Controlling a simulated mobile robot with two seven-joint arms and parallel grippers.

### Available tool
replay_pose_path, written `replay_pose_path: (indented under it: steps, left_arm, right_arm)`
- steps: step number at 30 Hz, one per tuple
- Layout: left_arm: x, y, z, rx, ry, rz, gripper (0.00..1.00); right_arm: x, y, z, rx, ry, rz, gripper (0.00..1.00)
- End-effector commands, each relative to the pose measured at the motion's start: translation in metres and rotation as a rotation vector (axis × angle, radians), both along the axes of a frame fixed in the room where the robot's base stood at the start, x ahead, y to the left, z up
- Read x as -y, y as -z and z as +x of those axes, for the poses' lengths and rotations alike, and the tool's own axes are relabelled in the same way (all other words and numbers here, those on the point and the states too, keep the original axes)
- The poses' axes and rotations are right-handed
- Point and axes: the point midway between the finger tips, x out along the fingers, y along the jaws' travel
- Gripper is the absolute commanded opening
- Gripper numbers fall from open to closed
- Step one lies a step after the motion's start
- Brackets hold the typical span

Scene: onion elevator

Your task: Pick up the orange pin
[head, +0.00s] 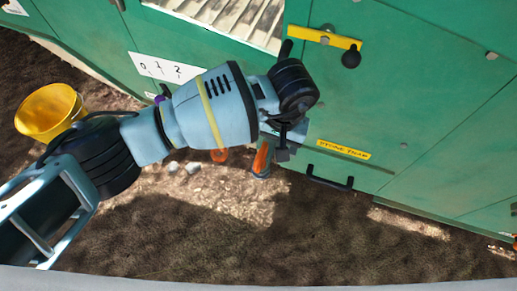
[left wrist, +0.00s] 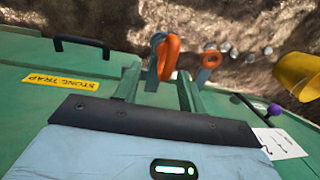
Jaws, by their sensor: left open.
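The orange pin (left wrist: 168,57) shows in the left wrist view as a bent orange loop beside a blue-grey upright piece (left wrist: 153,66). In the head view the orange pin (head: 262,157) shows low by the green machine, partly hidden by my left gripper. My left gripper (left wrist: 160,82) is open, its two greenish fingers pointing at the pin. The pin lies between the fingers in the picture, at or just past their tips; I cannot tell whether they touch. A second orange ring (left wrist: 211,58) is to its right, on another blue-grey piece. My right gripper is out of view.
The green machine (head: 420,80) fills the back, with a yellow latch bar (head: 325,37), a black handle (head: 330,180) and a "STONE TRAP" label (head: 343,149). A yellow bucket (head: 48,112) stands at left. Small stones (head: 192,168) lie on the brown ground, which is open in front.

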Motion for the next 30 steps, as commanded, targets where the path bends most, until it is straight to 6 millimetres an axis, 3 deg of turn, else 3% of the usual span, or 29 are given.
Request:
replay_pose_path:
  steps: [3,11,18,25,30]
  left_arm:
    - [-0.005,0.004,0.010,0.036,0.038,0.052,0.41]
    - [-0.007,0.003,0.012,0.047,0.049,0.069,0.41]
    - [-0.011,0.026,0.013,0.043,0.048,0.068,0.41]
    - [-0.013,0.032,0.013,0.045,0.048,0.066,0.41]
    - [-0.018,0.057,0.012,0.040,0.046,0.067,0.41]
  right_arm:
    - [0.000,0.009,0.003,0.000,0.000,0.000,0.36]
    - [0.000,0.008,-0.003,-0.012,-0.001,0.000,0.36]
    - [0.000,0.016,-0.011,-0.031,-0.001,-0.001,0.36]
    - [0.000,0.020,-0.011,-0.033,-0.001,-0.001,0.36]
    - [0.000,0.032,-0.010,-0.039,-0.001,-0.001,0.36]
